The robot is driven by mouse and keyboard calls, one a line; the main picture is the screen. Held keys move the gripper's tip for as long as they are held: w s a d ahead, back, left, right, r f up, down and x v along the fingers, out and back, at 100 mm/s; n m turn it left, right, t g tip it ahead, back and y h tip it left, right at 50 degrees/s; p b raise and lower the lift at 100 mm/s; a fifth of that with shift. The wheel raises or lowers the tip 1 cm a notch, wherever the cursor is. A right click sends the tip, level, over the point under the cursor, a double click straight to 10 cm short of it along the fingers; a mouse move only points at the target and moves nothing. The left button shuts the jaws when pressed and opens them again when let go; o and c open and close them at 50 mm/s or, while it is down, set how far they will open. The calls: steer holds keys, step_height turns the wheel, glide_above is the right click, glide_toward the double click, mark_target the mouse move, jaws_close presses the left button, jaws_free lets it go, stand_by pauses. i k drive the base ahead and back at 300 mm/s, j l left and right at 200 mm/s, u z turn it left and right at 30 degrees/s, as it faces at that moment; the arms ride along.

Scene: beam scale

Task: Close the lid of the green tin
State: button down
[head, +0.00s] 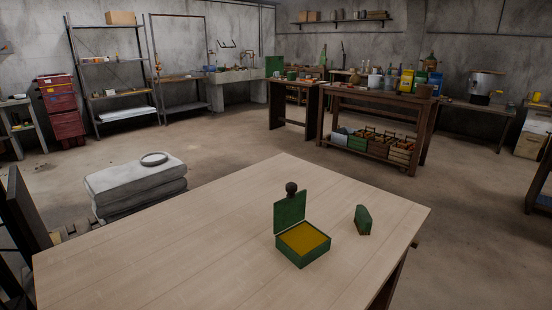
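The green tin (302,257) stands on the light wooden table (150,245), right of the table's middle. Its lid (290,211) is open and stands roughly upright at the tin's back left side. A dark round knob (291,188) shows at the lid's upper edge. The inside of the tin (303,239) is yellow-orange and looks flat; I cannot tell whether that is a lining or contents. My gripper is not in view.
A small dark green block-like object (363,219) stands right of the tin, apart from it, near the table's right edge. The table's left and middle are bare. Beyond are stacked grey sacks (135,186), a workbench (370,108) and shelving (110,75).

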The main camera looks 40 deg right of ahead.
mark_target(288, 212)
steer(key=i+l, duration=0.3)
steer(key=i, duration=0.2)
steer(key=i+l, duration=0.25)
steer(key=i, duration=0.2)
